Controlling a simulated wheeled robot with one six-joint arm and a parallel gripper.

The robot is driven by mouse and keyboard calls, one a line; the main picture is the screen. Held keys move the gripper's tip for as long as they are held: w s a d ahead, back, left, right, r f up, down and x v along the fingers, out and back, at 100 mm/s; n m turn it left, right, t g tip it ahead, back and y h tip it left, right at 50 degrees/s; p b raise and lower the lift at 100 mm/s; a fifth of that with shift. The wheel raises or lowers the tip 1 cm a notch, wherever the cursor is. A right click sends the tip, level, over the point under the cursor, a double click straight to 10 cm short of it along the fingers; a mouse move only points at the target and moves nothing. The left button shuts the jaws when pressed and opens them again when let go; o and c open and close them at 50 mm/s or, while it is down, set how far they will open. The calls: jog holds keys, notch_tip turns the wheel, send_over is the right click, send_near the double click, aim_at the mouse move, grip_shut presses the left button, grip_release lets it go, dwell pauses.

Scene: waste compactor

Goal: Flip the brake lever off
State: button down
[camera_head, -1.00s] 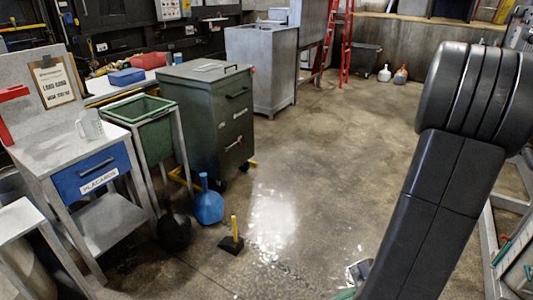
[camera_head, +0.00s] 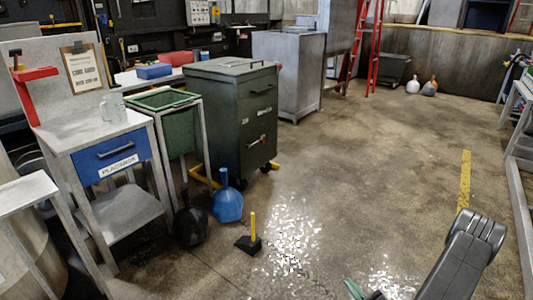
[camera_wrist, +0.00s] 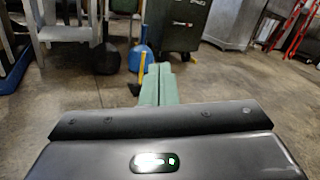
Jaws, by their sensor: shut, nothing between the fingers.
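I cannot single out a brake lever for certain. Yellow parts (camera_head: 201,178) show low at the base of the dark green wheeled cabinet (camera_head: 229,115). A black wedge with an upright yellow handle (camera_head: 252,226) stands apart on the floor in front of it. My gripper's green fingers (camera_wrist: 157,84) are together and empty in the wrist view, pointing toward the wedge and the cabinet. In the head view, a green fingertip of my gripper (camera_head: 354,288) just shows at the bottom edge, well short of the cabinet.
A blue flask-shaped object (camera_head: 228,204) and a black one (camera_head: 190,226) stand on the floor before the green bin (camera_head: 180,140). A table with a blue drawer (camera_head: 112,160) is at left. A red ladder (camera_head: 369,50) stands behind. The middle floor is clear.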

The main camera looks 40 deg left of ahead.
jog(key=d+f+m+t+h+b, duration=0.1)
jog(key=d+f+m+t+h, duration=0.1)
jog(key=f, duration=0.6)
jog(key=w+d+f+m+t+h+b, duration=0.1)
jog(key=d+f+m+t+h+b, duration=0.1)
jog(key=f, duration=0.7)
jog(key=m+t+h, duration=0.1)
jog(key=m+t, duration=0.1)
jog(key=shift+w+m+t+h, duration=0.3)
jog(key=shift+t, duration=0.1)
jog(key=shift+a+f, duration=0.1)
jog(key=shift+a, duration=0.05)
